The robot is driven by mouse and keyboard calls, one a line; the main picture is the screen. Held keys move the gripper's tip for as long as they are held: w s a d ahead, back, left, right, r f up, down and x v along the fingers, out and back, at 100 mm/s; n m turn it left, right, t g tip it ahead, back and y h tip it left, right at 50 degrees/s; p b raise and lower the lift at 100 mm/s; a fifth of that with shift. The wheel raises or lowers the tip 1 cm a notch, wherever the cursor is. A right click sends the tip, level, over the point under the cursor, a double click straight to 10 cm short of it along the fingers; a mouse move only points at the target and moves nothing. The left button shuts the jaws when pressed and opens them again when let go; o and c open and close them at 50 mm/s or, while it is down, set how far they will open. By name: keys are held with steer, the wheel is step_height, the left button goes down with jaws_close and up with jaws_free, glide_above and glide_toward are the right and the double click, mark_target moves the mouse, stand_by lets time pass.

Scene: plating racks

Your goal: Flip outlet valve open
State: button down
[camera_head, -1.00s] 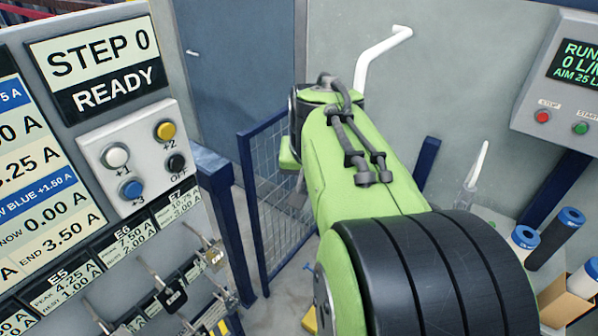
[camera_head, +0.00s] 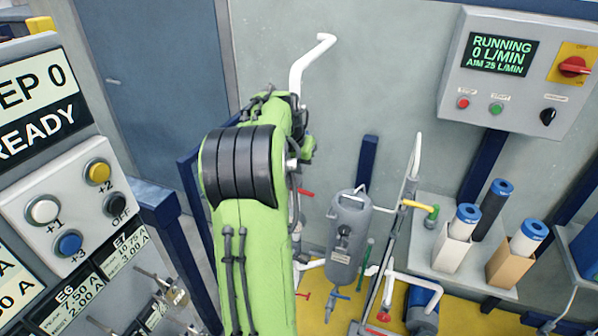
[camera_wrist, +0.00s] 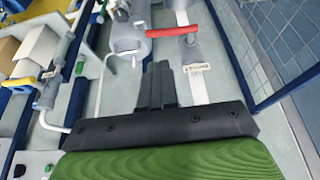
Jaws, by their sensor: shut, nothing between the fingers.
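My gripper (camera_wrist: 163,78) is shut and empty in the wrist view, its black fingers together. In the head view my green arm hides it. A red lever (camera_wrist: 172,32) lies across a pipe just beyond the fingertips, apart from them; a red handle (camera_head: 305,192) also shows beside my arm in the head view. A yellow lever (camera_wrist: 25,82) sits at the left of the wrist view and on a green-fitted pipe in the head view (camera_head: 415,204). A small label (camera_wrist: 197,68) hangs on the white pipe, too small to read. I cannot tell which lever is the outlet valve.
A grey tank (camera_head: 346,240) stands right of my arm among white pipes. The control box (camera_head: 520,70) reads RUNNING, 0 L/MIN, AIM 25 L/MIN. Blue-capped filters (camera_head: 528,238) stand at the right. A mesh fence (camera_wrist: 270,50) is at the right in the wrist view.

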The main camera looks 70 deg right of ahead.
mark_target(306, 192)
steer(key=x, duration=1.1)
steer(key=shift+a+f+b, duration=0.2)
steer(key=shift+f+b, duration=0.05)
steer(key=shift+b, duration=0.05)
steer(key=shift+d+f, duration=0.1)
